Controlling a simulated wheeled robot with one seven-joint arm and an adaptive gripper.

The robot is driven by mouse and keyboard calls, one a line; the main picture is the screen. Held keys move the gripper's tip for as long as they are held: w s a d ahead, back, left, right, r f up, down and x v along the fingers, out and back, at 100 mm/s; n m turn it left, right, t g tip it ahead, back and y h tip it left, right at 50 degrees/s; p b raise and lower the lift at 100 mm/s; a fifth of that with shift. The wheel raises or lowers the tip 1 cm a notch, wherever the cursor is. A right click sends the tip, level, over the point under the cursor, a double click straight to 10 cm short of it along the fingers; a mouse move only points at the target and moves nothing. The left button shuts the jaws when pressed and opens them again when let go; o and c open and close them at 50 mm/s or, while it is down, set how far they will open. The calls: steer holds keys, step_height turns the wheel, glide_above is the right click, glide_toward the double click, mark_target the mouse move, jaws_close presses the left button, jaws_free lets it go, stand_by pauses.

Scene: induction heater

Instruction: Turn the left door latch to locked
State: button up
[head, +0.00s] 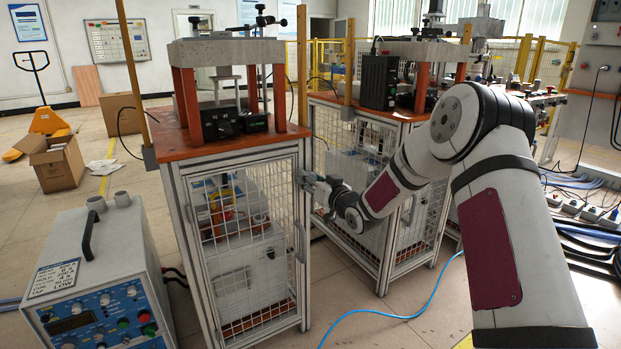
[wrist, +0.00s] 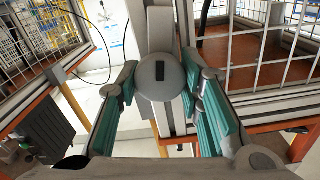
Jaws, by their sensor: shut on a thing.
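The left cabinet (head: 245,240) has a white mesh door in a grey metal frame. Its latch (head: 304,178) sits on the right-hand frame post, partly hidden by my gripper (head: 320,187). In the wrist view the latch (wrist: 160,76) shows as a round grey disc with a grey bar running to the top of the picture. My gripper (wrist: 160,88) has its teal-padded fingers on either side of the disc, shut on the latch. The near ends of the fingers frame an open gap. I cannot tell from these views whether the latch is locked.
A second mesh cabinet (head: 375,190) stands close behind and right of my gripper, leaving a narrow gap. A grey power unit (head: 100,275) stands at the front left. A blue hose (head: 400,316) lies on the floor.

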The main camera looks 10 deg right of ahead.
steer(key=m+p, duration=0.1)
steer(key=m, duration=0.3)
steer(key=shift+d+m+p, duration=0.1)
steer(key=shift+m+p, duration=0.2)
steer(key=m+p, duration=0.1)
steer(key=m, duration=0.2)
steer(key=shift+m, duration=0.4)
steer(key=m+p, duration=0.1)
steer(key=m, duration=0.2)
steer(key=shift+d+f, duration=0.1)
steer(key=shift+f+m+p, duration=0.1)
steer(key=shift+m+p, duration=0.55)
steer(key=shift+m, duration=1.55)
steer(key=o, duration=1.1)
steer(key=shift+o, duration=0.2)
steer(key=v, duration=1.2)
